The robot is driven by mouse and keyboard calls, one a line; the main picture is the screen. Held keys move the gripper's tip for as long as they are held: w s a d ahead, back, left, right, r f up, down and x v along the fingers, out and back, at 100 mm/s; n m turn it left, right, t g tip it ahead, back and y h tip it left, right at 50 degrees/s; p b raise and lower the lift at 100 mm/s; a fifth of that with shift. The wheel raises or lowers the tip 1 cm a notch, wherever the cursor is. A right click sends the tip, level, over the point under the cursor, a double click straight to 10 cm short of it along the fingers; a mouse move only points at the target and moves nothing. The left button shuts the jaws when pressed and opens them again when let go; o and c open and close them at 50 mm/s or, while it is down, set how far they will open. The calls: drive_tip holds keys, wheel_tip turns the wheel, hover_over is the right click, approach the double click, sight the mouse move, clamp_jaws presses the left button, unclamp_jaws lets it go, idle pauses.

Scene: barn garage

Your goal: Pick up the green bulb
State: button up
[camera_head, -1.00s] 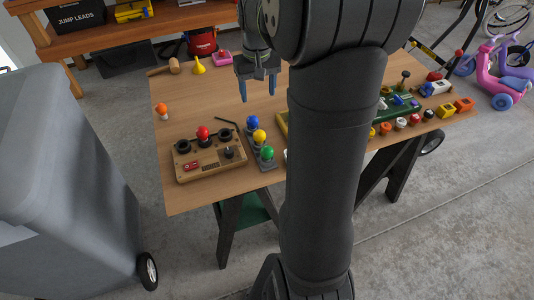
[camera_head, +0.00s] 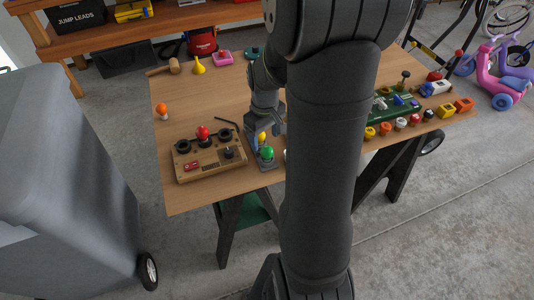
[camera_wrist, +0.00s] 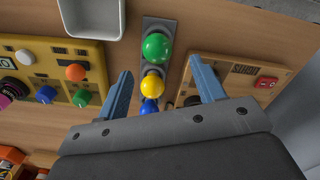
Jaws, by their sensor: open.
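The green bulb (camera_head: 267,153) sits at the near end of a grey holder (camera_head: 268,167), in a row with a yellow bulb (camera_head: 262,137) and a blue bulb. In the wrist view the green bulb (camera_wrist: 157,47) is at top centre, with the yellow bulb (camera_wrist: 152,84) and the blue bulb (camera_wrist: 149,106) below it. My gripper (camera_wrist: 163,78) is open, its two blue fingers on either side of the row and nothing between them gripped. The green bulb lies beyond the fingertips in that view. In the head view my arm hides the blue bulb.
A wooden board (camera_head: 183,171) with a red bulb (camera_head: 203,132) and black sockets stands left of the row. A yellow panel (camera_wrist: 41,105) and a white tray (camera_wrist: 93,34) lie on its other side. An orange bulb (camera_head: 162,111) stands at the table's left.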

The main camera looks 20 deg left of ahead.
sight(267, 148)
drive_tip(key=shift+d+f, duration=0.15)
drive_tip(key=shift+f, duration=1.6)
drive_tip(key=shift+d+f, duration=0.15)
drive_tip(key=shift+f, duration=1.6)
drive_tip(key=c, duration=1)
